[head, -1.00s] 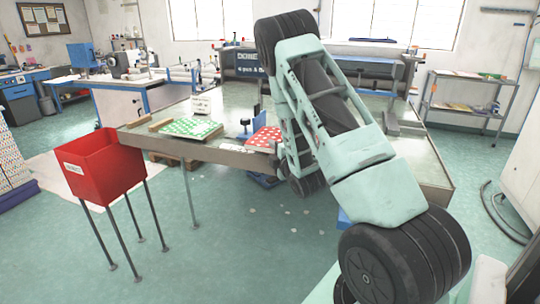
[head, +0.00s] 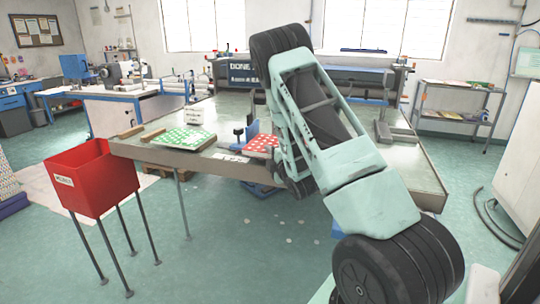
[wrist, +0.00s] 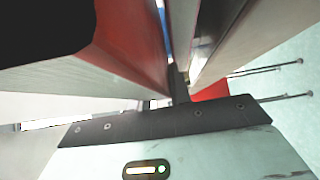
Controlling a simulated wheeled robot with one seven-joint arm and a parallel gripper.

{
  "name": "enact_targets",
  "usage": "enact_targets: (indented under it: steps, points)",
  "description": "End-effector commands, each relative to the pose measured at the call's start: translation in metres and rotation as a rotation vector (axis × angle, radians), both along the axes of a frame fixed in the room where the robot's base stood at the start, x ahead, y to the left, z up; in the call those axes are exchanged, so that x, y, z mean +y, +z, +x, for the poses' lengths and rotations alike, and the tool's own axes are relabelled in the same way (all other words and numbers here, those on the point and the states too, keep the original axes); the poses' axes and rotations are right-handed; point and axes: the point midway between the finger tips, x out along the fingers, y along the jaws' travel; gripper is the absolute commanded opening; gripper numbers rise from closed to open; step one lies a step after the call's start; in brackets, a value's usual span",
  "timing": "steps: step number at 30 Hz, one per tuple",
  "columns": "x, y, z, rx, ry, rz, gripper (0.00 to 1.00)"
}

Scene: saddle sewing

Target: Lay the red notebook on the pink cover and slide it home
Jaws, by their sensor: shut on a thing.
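A red thing with a pale page-like block, which looks like the red notebook (wrist: 130,40), fills the upper left of the wrist view. My gripper (wrist: 178,82) is shut on it; the fingers show only as a dark part at its edge. In the head view, a red white-dotted piece (head: 262,146) shows at the table's front edge, partly behind my arm; I cannot tell whether it is the held notebook. My gripper is hidden behind my arm there. I cannot make out the pink cover in either view.
A green patterned book (head: 187,138) lies on the worktable (head: 410,165) near its front left. A red bin on thin legs (head: 93,180) stands left of the table. A blue device (head: 250,130) stands behind the dotted piece. Open floor lies in front.

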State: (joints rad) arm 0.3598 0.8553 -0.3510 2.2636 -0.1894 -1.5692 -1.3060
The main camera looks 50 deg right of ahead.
Motion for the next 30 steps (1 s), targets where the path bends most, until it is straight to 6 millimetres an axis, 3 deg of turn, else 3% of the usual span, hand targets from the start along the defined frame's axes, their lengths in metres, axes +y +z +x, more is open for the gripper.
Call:
enact_targets:
  steps: [30]
  points:
    - [-0.0003, -0.0068, 0.0002, -0.003, 0.000, -0.002, 0.00]
